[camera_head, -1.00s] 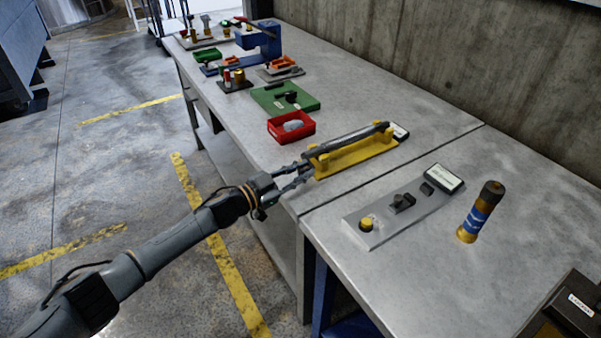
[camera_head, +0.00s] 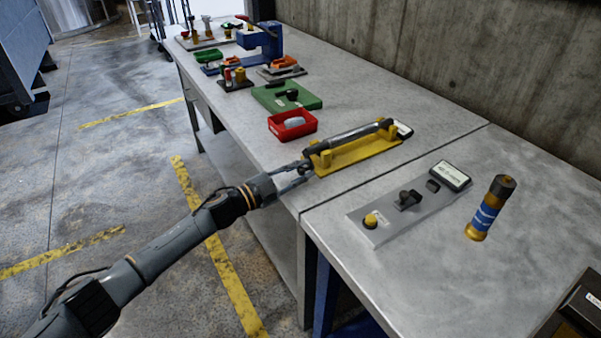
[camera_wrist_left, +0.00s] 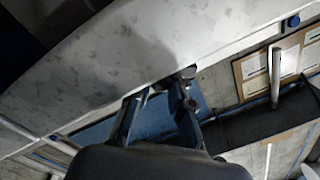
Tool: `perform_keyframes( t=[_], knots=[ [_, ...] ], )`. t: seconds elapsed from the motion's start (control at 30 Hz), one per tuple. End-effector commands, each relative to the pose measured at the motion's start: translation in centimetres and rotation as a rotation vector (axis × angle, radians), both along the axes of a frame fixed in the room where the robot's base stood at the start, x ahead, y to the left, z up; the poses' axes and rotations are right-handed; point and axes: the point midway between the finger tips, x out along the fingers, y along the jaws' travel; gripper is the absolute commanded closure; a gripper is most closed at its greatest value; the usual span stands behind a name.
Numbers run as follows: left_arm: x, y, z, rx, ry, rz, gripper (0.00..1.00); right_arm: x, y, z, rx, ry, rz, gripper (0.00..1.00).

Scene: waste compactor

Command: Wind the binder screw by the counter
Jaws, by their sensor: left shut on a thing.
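The binder screw (camera_head: 352,136) is a dark grey rod lying along a yellow stand (camera_head: 362,155) near the bench's front edge. A small white-faced display (camera_head: 403,130), which looks like the counter, stands at the far end of the stand. My left gripper (camera_head: 304,171) is at the near left end of the stand, shut on the end of the screw. The gripped part is small and mostly hidden by the fingers. In the left wrist view the fingers (camera_wrist_left: 160,95) close near a small dark piece at the bench edge. My right gripper is not in view.
A red tray (camera_head: 292,125) and green plate (camera_head: 286,97) lie beyond the stand. A grey panel (camera_head: 385,235) with a yellow button and a display lies to the right, beside a blue-banded brass cylinder (camera_head: 490,208).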

Motion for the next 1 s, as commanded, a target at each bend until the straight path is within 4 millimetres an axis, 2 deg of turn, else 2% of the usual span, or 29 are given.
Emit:
perform_keyframes(
  t=[0.27, 0.3, 0.4, 0.77, 0.87, 1.0],
  knots=[
    [0.0, 0.1, 0.0, 0.000, 0.001, 0.002, 1.00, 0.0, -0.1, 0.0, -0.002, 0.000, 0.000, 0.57],
    [0.0, 0.1, 0.0, 0.000, 0.001, 0.002, 0.75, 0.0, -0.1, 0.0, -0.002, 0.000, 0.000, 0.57],
    [0.0, 0.1, 0.0, -0.001, 0.001, 0.001, 0.57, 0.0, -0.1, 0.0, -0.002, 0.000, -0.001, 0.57],
    [-0.2, 0.4, -0.1, 0.000, 0.002, 0.001, 0.57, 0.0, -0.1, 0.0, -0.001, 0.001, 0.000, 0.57],
    [-1.0, 1.4, -0.2, 0.001, 0.002, 0.002, 0.57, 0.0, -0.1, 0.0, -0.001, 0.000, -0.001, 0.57],
    [-2.8, 3.6, -0.4, 0.002, 0.003, 0.004, 0.57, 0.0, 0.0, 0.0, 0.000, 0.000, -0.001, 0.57]
  ],
)
